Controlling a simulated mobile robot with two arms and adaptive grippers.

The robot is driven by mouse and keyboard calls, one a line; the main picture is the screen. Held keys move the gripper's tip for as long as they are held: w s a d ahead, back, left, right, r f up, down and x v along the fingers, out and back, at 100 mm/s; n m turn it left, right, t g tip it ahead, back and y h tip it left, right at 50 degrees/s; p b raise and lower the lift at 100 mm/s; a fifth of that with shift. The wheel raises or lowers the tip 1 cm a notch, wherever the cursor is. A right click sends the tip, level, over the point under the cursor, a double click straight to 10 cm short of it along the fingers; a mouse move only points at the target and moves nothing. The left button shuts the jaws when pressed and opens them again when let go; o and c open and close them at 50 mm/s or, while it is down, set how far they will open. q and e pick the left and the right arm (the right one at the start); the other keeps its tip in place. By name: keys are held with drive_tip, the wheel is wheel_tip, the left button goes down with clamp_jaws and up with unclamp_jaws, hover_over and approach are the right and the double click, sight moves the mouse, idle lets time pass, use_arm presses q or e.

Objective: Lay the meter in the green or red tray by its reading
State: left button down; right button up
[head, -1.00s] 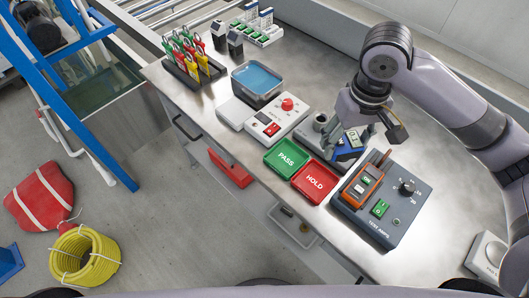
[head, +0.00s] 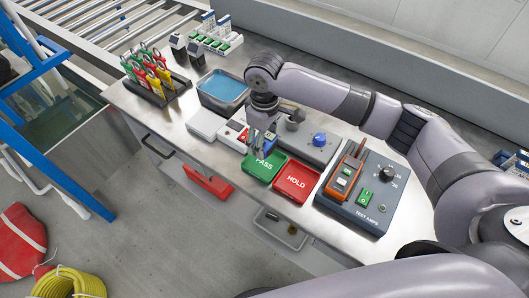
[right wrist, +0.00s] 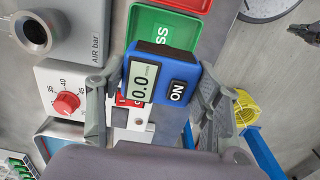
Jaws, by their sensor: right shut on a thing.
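My right gripper (head: 262,140) is shut on a blue meter (right wrist: 165,80), held above the bench. In the right wrist view the meter lies between the two fingers, its display reading 0.0 beside a black ON button. In the head view the gripper mostly hides it. The green PASS tray (head: 262,176) looks empty, just in front of the gripper. It also shows in the right wrist view (right wrist: 136,24), partly behind the meter. The red HOLD tray (head: 291,190) sits to its right and looks empty. My left gripper is not in view.
The grey test amps station (head: 375,205) with an orange clamp meter (head: 345,172) stands right of the trays. Behind the trays is a grey station with a blue knob (head: 319,139). A water basin (head: 222,87) and a tool rack (head: 150,80) stand to the left.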

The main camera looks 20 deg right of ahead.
drive_tip(key=shift+f, duration=3.5)
drive_tip(key=o, duration=1.7)
drive_tip(key=shift+f, duration=0.1)
wheel_tip(320, 180, up, 12)
drive_tip(key=shift+r+b, duration=0.15)
drive_tip(key=shift+b, duration=0.4)
